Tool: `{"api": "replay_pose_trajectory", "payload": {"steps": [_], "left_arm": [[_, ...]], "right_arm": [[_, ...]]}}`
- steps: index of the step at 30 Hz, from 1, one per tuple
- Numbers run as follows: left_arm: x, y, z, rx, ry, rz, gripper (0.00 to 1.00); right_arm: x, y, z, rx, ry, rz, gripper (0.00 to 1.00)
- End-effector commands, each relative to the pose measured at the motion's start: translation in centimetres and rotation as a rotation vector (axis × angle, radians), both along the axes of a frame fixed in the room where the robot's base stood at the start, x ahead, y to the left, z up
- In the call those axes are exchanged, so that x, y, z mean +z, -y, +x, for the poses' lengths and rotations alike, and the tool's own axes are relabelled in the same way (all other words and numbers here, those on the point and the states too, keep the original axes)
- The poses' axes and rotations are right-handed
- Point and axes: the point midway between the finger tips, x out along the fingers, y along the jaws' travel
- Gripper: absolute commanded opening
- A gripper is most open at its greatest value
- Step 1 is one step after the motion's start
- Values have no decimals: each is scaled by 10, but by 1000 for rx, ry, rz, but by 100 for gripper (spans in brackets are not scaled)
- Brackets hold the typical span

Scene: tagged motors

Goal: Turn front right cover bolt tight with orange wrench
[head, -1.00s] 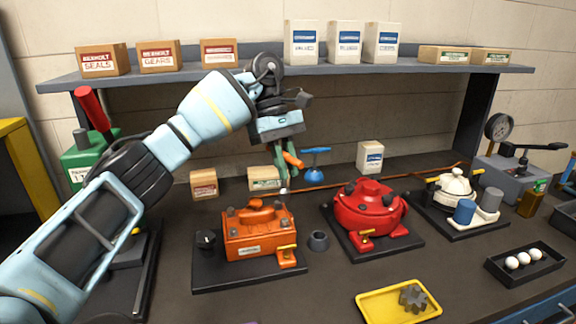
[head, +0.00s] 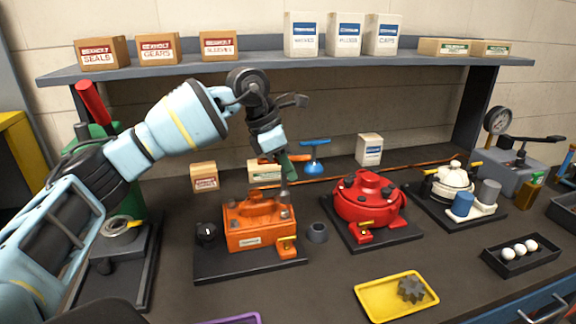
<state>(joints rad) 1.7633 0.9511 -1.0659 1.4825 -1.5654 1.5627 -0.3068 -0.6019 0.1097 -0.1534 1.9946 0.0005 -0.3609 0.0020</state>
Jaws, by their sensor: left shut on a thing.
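The orange motor (head: 245,236) sits on a dark base plate, with grey bolts on its cover. The front right cover bolt (head: 285,214) shows at the cover's right side. My left gripper (head: 290,163) is above the motor's back right part, shut on the orange wrench (head: 268,160). The wrench's grey shaft points down to the right part of the cover. I cannot tell whether its tip touches a bolt. The fingers hide part of the wrench. My right gripper is not in view.
A blue T-handled tool (head: 315,157) stands behind the motor. A grey ring (head: 317,233) and the red motor (head: 366,203) are to the right. A yellow tray (head: 372,301) with a grey gear is in front. A shelf (head: 350,68) with boxes spans the back.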

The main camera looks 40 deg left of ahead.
Motion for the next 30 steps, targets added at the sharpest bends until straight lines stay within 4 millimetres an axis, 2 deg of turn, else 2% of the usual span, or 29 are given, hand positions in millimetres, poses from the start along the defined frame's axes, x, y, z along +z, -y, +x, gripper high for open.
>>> {"api": "replay_pose_trajectory", "payload": {"steps": [2, 9, 17, 24, 30], "left_arm": [[-1, 0, 0, 72, 1, 1, 0], [5, -1, 0, 325, 10, -1, 0], [2, -3, 1, 600, 10, -4, 0], [0, -4, 1, 864, 13, -7, 0], [-13, -6, 2, 1070, -1, -1, 0]], "right_arm": [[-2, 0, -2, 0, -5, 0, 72], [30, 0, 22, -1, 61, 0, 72], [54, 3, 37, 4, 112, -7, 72], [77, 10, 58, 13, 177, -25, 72], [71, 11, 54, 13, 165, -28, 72]]}}
